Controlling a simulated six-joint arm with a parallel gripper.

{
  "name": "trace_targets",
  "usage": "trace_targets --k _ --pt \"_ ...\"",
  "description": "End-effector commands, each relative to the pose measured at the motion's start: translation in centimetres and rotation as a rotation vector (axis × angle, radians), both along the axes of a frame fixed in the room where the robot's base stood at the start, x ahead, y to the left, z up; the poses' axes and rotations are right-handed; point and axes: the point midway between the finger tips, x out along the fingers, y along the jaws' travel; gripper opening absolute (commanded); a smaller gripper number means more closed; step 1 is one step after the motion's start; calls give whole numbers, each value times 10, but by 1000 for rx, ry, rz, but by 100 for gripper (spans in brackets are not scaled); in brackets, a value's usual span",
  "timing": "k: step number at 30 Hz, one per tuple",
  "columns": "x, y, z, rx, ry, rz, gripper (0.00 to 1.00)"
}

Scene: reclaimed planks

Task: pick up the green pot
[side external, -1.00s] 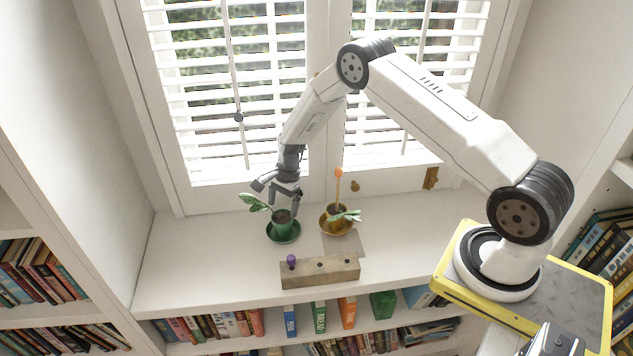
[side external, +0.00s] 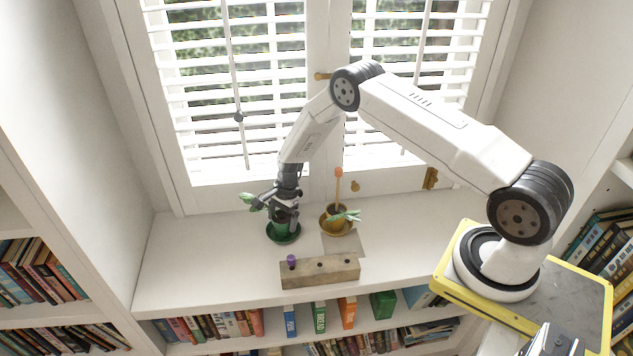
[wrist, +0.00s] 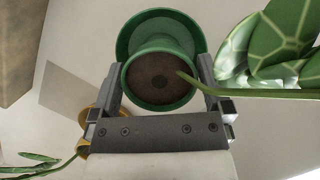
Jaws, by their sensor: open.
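The green pot (side external: 280,226) stands on a green saucer (side external: 285,239) on the white sill, with a leafy plant in it. In the wrist view the pot (wrist: 160,103) is seen from above, its dark soil facing the camera. My gripper (side external: 284,210) is open and lowered at the pot, hiding part of it. In the wrist view its two fingers (wrist: 160,78) lie on either side of the pot's rim. I cannot tell whether they touch it. The plant's green stem crosses over the right finger, with large leaves beyond it.
An ochre pot (side external: 335,212) on its own saucer, with a plant and an orange-tipped stick, stands close on the right. A wooden block (side external: 320,272) with a purple knob lies in front. The window is behind; the left sill is clear.

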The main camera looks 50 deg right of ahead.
Motion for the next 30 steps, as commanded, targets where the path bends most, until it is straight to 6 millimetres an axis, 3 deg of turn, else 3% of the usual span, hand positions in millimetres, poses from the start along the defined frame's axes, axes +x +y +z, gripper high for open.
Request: trace_targets --k 11,18,21,30 --pt "0 0 0 0 0 0 100" --pt "0 0 1 0 0 0 24" --pt "1 0 1 0 -1 0 0" --pt "1 0 3 0 -1 1 0"
